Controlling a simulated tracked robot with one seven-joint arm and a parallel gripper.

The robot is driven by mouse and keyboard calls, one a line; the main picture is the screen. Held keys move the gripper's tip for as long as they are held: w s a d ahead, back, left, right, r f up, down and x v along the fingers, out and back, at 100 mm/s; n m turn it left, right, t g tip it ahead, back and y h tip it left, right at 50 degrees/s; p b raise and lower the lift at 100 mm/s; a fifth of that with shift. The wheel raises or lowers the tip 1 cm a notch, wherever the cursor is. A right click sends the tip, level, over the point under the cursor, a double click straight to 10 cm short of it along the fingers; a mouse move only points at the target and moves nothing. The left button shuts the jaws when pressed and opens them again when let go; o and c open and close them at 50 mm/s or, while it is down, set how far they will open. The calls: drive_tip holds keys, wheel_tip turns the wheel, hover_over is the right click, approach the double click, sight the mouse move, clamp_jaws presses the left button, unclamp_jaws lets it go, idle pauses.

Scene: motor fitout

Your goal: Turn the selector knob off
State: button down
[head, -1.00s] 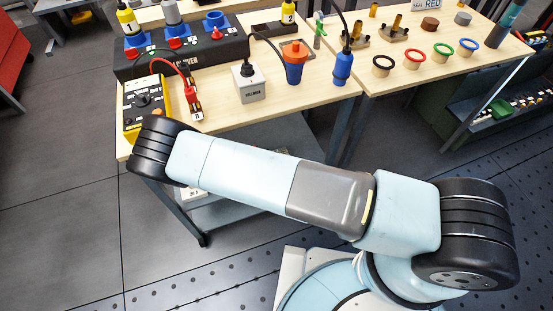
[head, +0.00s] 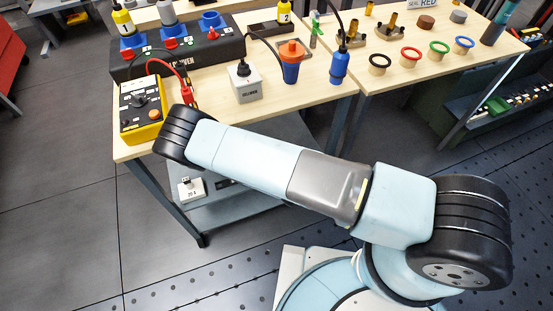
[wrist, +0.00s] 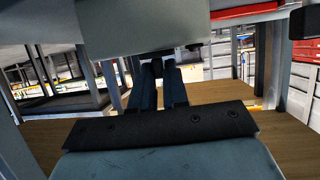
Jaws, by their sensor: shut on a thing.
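In the wrist view my gripper (wrist: 158,72) shows two dark fingers close together, shut on a small dark part at their tips. This part seems to be the selector knob, but its shape and pointer are hidden. A large pale grey body (wrist: 140,28) fills the top of that view just above the fingers. In the head view my gripper is hidden behind my arm, whose elbow is in front of the table's near left edge. A yellow tester (head: 143,108) with a dark dial and an orange button stands at that table corner, left of my elbow.
A red lead (head: 180,72) runs beside the tester. A grey box (head: 247,82), an orange-blue plug (head: 291,62) and a blue plug (head: 339,68) stand on the table (head: 215,118). A white box (head: 191,188) lies on the lower shelf. Floor left of the table is clear.

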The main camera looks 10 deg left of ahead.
drive_tip(key=shift+w+r+n+y, duration=0.1)
drive_tip(key=shift+w+n+y, duration=0.15)
drive_tip(key=shift+n+y, duration=0.3)
drive_tip(key=shift+w+a+r+g+y, duration=0.1)
drive_tip(key=shift+a+g+y, duration=0.05)
drive_tip(key=shift+g+y, duration=0.15)
drive_tip(key=c, duration=1.2)
unclamp_jaws()
drive_tip(key=shift+s, duration=0.25)
drive_tip(key=shift+s+d, duration=0.2)
drive_tip(key=shift+d, duration=0.1)
drive_tip(key=v, duration=1.3)
drive_tip(key=shift+a, duration=0.1)
